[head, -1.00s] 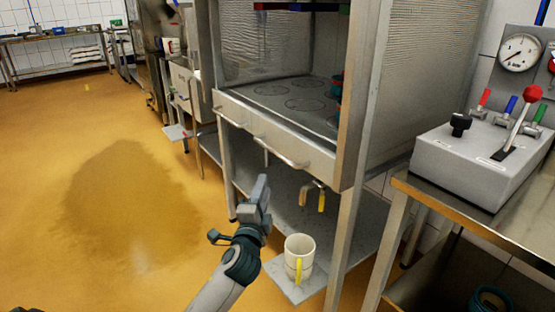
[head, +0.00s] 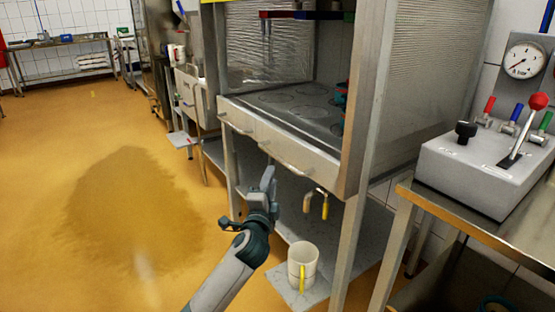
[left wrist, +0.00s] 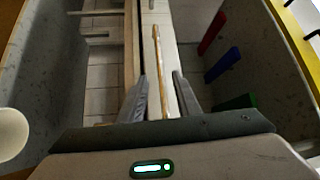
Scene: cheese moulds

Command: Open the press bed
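The press bed (head: 322,113) is a grey slab with round marks inside the metal frame. Its pale front panel (head: 262,131) carries two bar handles, a left one (head: 236,126) and a right one (head: 285,162). My left gripper (head: 268,174) is just in front of and below the panel, near the left end of the right handle. In the left wrist view its two fingers (left wrist: 162,98) are apart, with a thin tan bar (left wrist: 157,65) showing between them. I cannot tell whether the bar touches either finger. My right gripper is not in view.
A white mug (head: 302,266) stands on a low slab below the bed. A control box (head: 482,165) with a red-knobbed lever sits on the right-hand table.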

